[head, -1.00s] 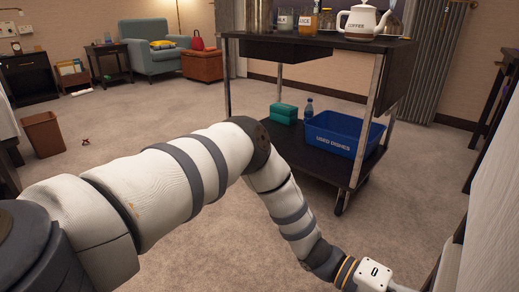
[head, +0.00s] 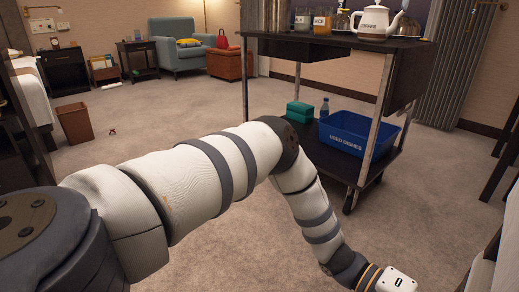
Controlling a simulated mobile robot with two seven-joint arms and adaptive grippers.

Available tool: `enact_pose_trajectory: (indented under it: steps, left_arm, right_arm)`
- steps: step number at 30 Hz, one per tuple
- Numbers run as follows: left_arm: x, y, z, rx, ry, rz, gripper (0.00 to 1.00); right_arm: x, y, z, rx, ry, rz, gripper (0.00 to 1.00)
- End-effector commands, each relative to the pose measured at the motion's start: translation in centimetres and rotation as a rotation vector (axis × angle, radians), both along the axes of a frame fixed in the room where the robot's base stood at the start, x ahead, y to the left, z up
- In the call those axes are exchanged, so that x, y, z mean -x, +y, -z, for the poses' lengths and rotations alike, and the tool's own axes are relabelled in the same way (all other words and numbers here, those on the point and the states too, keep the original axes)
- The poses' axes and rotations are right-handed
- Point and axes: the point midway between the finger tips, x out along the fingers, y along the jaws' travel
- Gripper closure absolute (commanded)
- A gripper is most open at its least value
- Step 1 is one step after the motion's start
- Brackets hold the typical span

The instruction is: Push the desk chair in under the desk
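No desk chair that I can make out shows in the head view. Part of a dark piece of furniture with legs (head: 507,140) is cut off at the right edge; I cannot tell whether it is the desk. My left arm crosses the foreground from the left, and its white wrist end is at the bottom right. The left gripper's fingers are outside the picture. My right gripper is not in view.
A dark trolley (head: 300,48) with a blue used-dishes bin (head: 352,135) on its lower shelf stands just beyond my arm. A brown waste bin (head: 75,123) stands at left. A blue-grey armchair (head: 177,62) is far back. Carpet between them is mostly clear.

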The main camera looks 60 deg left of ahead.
Motion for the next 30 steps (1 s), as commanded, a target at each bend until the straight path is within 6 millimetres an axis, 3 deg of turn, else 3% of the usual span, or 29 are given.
enact_pose_trajectory:
  steps: [1,10,11,13,27,30]
  left_arm:
    - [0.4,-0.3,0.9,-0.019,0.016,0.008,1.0]
    - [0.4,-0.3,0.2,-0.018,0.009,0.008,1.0]
    - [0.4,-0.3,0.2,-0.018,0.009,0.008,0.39]
    - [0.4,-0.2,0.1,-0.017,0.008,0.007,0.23]
    - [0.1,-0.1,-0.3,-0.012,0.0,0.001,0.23]
    - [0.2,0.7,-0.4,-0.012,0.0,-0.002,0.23]
  right_arm:
    - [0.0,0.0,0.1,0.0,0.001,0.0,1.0]
    - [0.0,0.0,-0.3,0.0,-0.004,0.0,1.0]
    - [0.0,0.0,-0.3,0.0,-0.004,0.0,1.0]
    - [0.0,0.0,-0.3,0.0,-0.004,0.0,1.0]
    - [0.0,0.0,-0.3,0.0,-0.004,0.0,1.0]
    - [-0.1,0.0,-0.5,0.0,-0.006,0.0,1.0]
